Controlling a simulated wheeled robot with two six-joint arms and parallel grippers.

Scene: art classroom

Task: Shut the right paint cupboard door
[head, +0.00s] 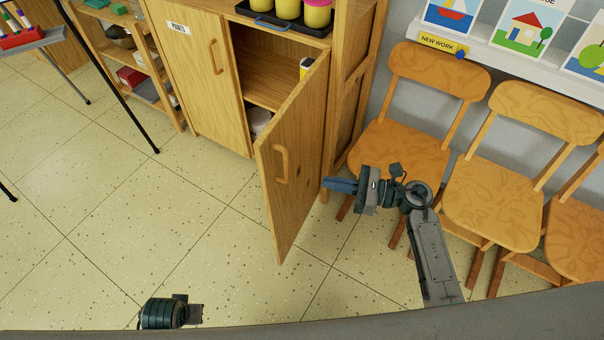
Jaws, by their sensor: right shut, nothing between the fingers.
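The right paint cupboard door (295,150) stands wide open, swung out toward me from its hinge side on the right. The left cupboard door (198,70), with a "PAINTS" label, is shut. Through the opening I see a shelf (262,85) and part of some containers. My right gripper (328,184) is shut and empty, pointing left, just to the right of the open door; I cannot tell if it touches. Part of my left arm shows at the bottom left; its fingers are not visible.
Wooden chairs (415,130) stand along the wall at right, close behind my right arm. A black tray (262,20) with yellow paint pots is on the cupboard top. An open shelf (150,62) stands to the left. The tiled floor (150,210) in front is clear.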

